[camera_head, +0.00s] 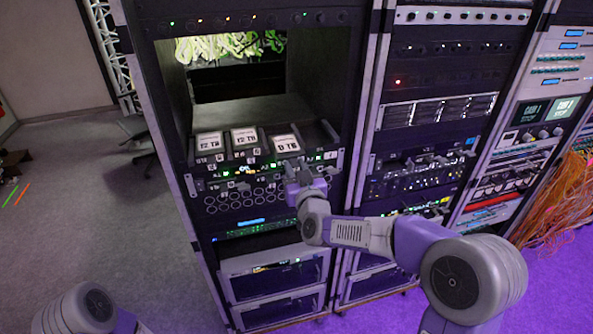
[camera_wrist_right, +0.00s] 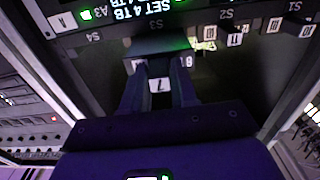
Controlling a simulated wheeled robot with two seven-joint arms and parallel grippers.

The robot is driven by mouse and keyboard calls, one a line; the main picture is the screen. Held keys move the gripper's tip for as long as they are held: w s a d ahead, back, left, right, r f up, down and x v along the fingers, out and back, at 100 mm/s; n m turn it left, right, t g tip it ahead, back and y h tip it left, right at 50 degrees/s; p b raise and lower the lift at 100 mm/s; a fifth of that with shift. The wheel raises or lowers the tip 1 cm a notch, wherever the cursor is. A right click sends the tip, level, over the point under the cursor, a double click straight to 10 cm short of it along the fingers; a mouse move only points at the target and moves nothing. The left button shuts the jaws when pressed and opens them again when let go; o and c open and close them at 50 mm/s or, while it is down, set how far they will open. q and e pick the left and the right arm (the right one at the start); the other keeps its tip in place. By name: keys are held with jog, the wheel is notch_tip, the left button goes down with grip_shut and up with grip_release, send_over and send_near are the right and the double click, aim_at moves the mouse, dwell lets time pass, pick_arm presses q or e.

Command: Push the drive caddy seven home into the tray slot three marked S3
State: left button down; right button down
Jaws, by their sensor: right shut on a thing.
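My right gripper (camera_head: 303,180) is at the front of the tray (camera_head: 325,156) in the left rack. In the right wrist view its two fingers (camera_wrist_right: 158,92) are shut on drive caddy seven, a dark block (camera_wrist_right: 160,46) with a white label 7 between the fingertips. The caddy lies in line with the marking S3 (camera_wrist_right: 157,29), its front standing out towards me. How deep it sits in the slot cannot be told. In the head view my gripper hides most of its front. My left gripper is out of view.
White-labelled drives (camera_head: 243,137) lie in the tray. Other numbered labels, such as one reading 11 (camera_wrist_right: 235,40), show beside the caddy in the wrist view. Rack equipment (camera_head: 440,110) stands to the right, with orange cables (camera_head: 560,210) beyond. Grey floor (camera_head: 90,210) is open at left.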

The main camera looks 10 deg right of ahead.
aim_at(289, 154)
jog(key=shift+b, duration=0.35)
dwell(0.5)
jog(key=shift+w, duration=0.15)
jog(key=shift+w+a+p, duration=0.1)
jog(key=shift+w+p, duration=0.25)
jog(key=shift+w, duration=2.55)
jog(key=shift+w, duration=0.3)
jog(key=shift+w, duration=0.35)
jog(key=c, duration=0.8)
grip_release()
jog(key=shift+f, duration=0.1)
jog(key=shift+s, duration=0.15)
